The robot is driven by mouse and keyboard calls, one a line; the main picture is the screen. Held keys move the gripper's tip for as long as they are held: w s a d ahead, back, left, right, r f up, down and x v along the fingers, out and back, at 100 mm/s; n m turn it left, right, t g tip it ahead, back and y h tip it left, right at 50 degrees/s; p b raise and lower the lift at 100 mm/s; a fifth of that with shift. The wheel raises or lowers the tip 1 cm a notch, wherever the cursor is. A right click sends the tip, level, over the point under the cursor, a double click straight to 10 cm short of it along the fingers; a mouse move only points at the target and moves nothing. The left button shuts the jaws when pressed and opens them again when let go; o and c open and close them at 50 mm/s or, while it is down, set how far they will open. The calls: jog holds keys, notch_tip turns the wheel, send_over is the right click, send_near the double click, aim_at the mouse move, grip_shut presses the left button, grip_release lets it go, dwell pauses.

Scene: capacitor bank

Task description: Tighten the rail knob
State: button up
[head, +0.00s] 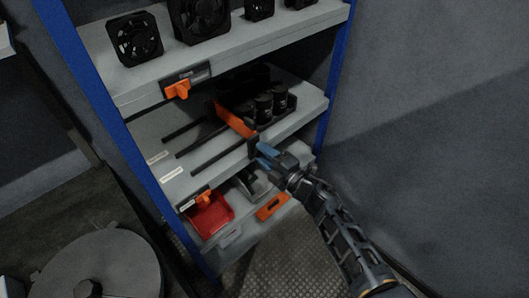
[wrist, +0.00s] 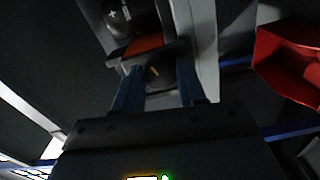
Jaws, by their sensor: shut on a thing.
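My gripper (head: 264,154), with blue fingers, is at the front edge of the middle shelf, at the right end of an orange bar (head: 233,119). In the wrist view the two blue fingers (wrist: 158,88) are on either side of a dark rail knob (wrist: 154,73) with a small yellow mark. My gripper is shut on this knob. The orange bar (wrist: 143,46) shows just beyond it. Black capacitors (head: 265,104) stand behind the bar, and one capacitor (wrist: 118,14) shows in the wrist view. The knob is mostly hidden by my gripper in the head view.
Dark rails (head: 205,138) run along the middle shelf (head: 283,128). Black fans (head: 134,38) stand on the upper shelf. A red bin (head: 209,214) and an orange item (head: 271,207) are below. A blue post (head: 338,75) stands at the right; a grey drum (head: 98,268) is lower left.

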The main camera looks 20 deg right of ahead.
jog(key=shift+f+m, duration=0.1)
jog(key=shift+m, duration=1.9)
jog(key=o, duration=1.1)
jog(key=shift+c, duration=0.2)
jog(key=shift+s, duration=0.1)
jog(key=v, duration=0.7)
jog(key=shift+s+d, duration=0.15)
jog(key=shift+s, duration=0.1)
